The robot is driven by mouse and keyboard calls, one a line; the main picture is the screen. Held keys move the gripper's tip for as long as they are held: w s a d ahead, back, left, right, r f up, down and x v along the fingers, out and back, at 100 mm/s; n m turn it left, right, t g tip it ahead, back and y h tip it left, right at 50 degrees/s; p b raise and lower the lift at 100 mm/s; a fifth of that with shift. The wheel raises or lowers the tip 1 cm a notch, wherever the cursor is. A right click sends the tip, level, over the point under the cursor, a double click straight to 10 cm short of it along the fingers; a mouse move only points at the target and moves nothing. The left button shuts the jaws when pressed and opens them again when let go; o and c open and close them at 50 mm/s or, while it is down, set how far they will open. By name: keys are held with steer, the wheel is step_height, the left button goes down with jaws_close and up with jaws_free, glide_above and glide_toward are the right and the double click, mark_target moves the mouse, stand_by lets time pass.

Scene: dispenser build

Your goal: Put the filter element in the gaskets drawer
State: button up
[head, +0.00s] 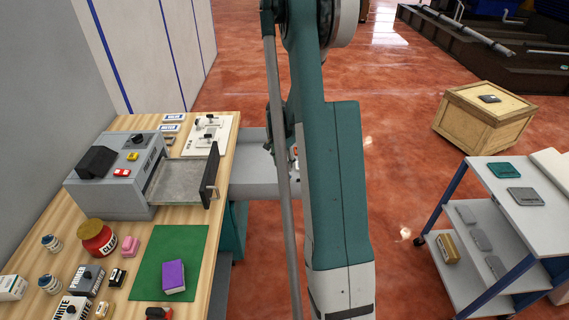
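I cannot pick out the filter element for certain. A purple block (173,275) lies on the green mat (143,260) on the wooden table. A grey machine (118,180) on the table has a drawer-like tray (175,182) out to the right, with a dark front panel (209,176). A grey drawer or bin (250,190) juts out beyond the table's right edge, partly hidden by my arm; I cannot read a gaskets label on it. Small items show beside my arm there. My arm crosses the middle of the view, and my gripper does not show.
A red-and-yellow jar (97,237), a pink block (130,245) and several small containers crowd the table's front left. A white plate with fittings (208,135) lies at the back. A shelf cart (500,210) and a wooden crate (482,116) stand right. Open red floor lies between.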

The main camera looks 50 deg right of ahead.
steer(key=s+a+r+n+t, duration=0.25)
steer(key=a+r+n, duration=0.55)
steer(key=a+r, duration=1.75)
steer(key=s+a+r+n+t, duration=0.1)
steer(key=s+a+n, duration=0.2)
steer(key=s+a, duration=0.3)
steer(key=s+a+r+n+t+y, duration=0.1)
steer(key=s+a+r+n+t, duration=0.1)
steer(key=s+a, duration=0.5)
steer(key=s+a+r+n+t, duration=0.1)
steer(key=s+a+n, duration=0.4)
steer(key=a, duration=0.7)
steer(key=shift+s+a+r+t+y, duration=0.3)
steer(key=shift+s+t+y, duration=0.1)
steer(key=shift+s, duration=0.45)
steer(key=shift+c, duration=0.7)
